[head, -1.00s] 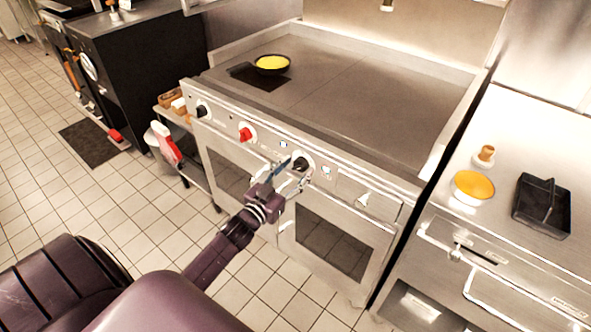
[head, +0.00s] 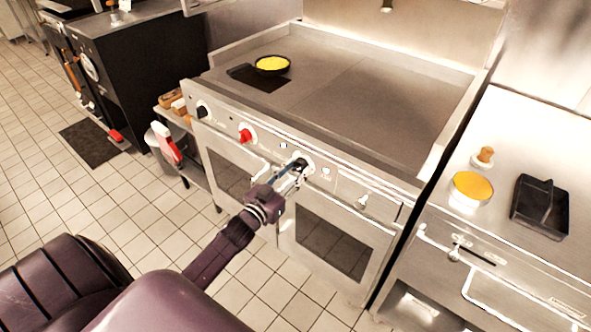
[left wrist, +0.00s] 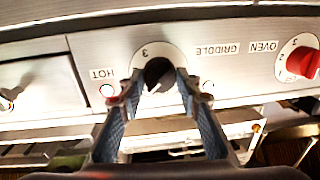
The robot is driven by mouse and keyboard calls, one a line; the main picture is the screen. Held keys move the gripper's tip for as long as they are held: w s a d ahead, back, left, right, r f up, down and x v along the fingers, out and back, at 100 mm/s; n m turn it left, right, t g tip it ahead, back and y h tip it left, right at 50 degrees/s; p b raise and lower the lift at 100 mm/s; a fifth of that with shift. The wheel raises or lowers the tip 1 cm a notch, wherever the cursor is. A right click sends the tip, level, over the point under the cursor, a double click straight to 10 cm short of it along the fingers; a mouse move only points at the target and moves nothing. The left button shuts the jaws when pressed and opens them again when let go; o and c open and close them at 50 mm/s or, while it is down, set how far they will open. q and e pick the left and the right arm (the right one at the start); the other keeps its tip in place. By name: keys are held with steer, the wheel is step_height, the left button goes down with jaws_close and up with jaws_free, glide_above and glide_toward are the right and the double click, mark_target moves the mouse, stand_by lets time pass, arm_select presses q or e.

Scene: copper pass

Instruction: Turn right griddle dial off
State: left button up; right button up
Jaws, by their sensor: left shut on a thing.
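The right griddle dial (head: 300,163) is a black knob on the griddle's steel front panel. In the left wrist view the black knob (left wrist: 158,72) sits on a white numbered disc, with a "GRIDDLE" label beside it. My left gripper (head: 292,172) reaches it from the front. In the left wrist view the blue-grey fingers of the left gripper (left wrist: 156,88) are on either side of the knob, shut on it. The fingers hide part of the knob and disc. My right gripper is in neither view.
A red dial (head: 246,135) and another black dial (head: 203,111) are farther left on the panel. A pan with yellow food (head: 272,64) stands on the griddle top (head: 365,100). A counter at right holds an orange-topped round container (head: 471,188) and a black tray (head: 540,207).

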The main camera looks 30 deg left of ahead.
arm_select(q)
steer(key=shift+r+n+p, duration=0.2)
steer(key=shift+n+p, duration=0.7)
steer(key=shift+n, duration=0.1)
steer(key=n+p, duration=0.1)
steer(key=n, duration=0.1)
steer(key=shift+n, duration=0.3)
steer(key=shift+f+n+g+p, duration=0.1)
steer(key=shift+n+g+p, duration=0.2)
steer(key=shift+n+p, duration=0.55)
steer(key=shift+a+n, duration=0.1)
steer(key=shift+n, duration=1.15)
steer(key=o, duration=1.2)
steer(key=shift+c, duration=0.2)
